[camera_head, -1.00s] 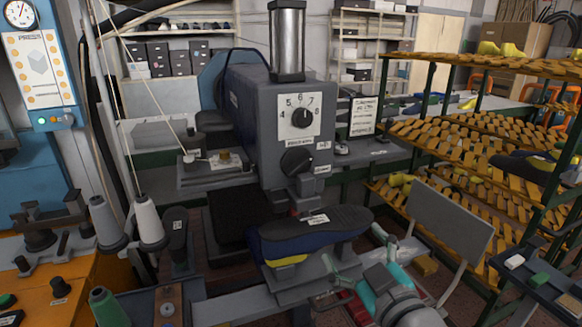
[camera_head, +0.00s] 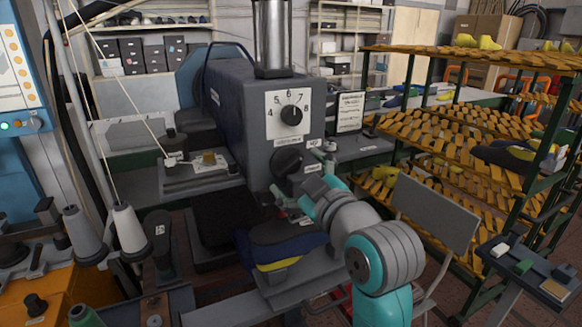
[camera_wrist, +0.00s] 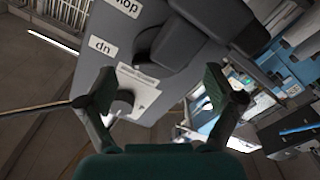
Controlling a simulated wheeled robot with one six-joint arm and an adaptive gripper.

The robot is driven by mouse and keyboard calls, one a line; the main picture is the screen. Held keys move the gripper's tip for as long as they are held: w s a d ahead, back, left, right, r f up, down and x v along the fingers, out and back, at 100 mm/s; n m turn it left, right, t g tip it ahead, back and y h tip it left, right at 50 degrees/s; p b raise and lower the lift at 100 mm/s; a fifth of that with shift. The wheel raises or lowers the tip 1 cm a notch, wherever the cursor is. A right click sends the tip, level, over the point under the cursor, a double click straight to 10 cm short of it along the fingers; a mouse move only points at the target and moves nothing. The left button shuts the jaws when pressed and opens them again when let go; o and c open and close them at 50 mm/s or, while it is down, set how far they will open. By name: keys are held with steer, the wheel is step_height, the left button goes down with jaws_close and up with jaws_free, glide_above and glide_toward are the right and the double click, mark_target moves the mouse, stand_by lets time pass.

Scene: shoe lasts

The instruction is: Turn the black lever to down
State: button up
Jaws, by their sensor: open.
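The black lever (camera_head: 287,162) is a round-based turn handle on the front of the grey machine (camera_head: 235,120). In the wrist view the lever (camera_wrist: 170,42) is large at the top centre, its near end closer to the "up" label (camera_wrist: 103,46) than to the "down" label (camera_wrist: 127,6). Both labels appear upside down there. My gripper (camera_head: 304,178) is in front of the lever, its fingers spread to the lever's right and below it. In the wrist view my gripper (camera_wrist: 160,82) is open and empty, apart from the lever.
A numbered dial with a black knob (camera_head: 291,115) sits above the lever. A dark shoe on a support (camera_head: 280,245) is just below my arm. A rack of wooden shelves (camera_head: 440,130) stands at the right. Thread cones (camera_head: 130,232) stand at the left.

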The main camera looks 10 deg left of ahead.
mark_target(291, 168)
steer(key=shift+x, duration=1.55)
steer(key=c, duration=1.1)
steer(key=shift+c, duration=0.2)
steer(key=shift+m, duration=0.3)
steer(key=m, duration=1.3)
steer(key=shift+m, duration=0.3)
